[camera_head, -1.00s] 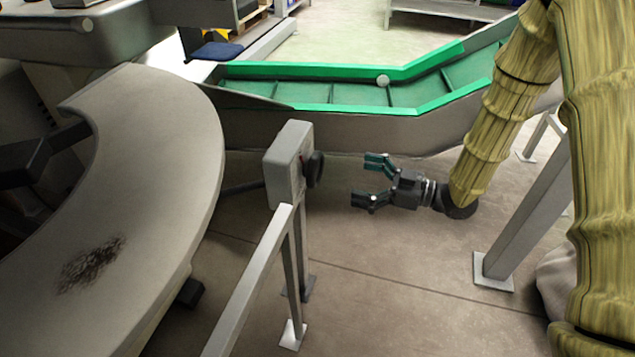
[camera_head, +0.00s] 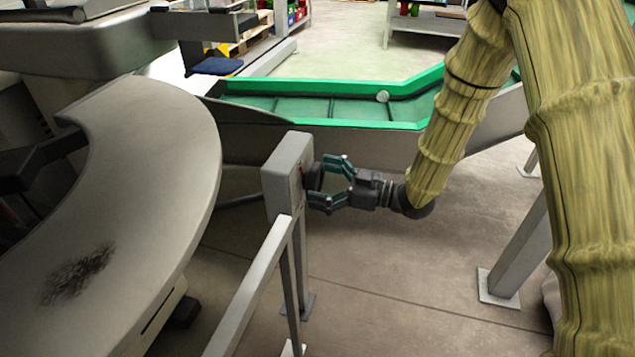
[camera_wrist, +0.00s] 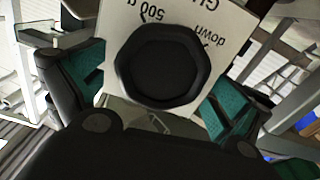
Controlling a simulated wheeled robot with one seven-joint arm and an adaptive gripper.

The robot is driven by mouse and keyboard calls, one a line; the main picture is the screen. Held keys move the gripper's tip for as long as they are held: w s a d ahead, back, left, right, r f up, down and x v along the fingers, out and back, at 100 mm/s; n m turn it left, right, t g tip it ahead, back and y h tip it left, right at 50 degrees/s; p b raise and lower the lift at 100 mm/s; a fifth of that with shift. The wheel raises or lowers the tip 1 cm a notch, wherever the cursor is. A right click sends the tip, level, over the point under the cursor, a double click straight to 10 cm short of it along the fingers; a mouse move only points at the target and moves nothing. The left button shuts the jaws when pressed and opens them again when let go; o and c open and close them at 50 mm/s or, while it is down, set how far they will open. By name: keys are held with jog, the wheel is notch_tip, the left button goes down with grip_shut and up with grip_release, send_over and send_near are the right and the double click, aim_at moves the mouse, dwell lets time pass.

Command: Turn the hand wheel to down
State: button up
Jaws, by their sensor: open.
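The hand wheel (camera_wrist: 158,68) is a black, many-sided knob on a pale panel (camera_wrist: 112,30) in the wrist view. The panel carries lettering that appears upside down, including "down" to the right of the knob. In the head view the hand wheel (camera_head: 313,178) sticks out from the right side of a grey box (camera_head: 287,172) on a post. My gripper (camera_head: 325,182) is open, with its teal-padded fingers either side of the knob. In the wrist view the fingers stand left and right of it with gaps visible. Contact cannot be told.
A grey railing (camera_head: 250,290) runs from the post toward the front. A large curved grey surface (camera_head: 150,190) lies to the left. A green-edged conveyor (camera_head: 330,88) passes behind the box.

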jog(key=shift+w+a, duration=0.1)
jog(key=shift+a, duration=0.15)
jog(key=c, duration=0.9)
jog(key=shift+c, duration=0.2)
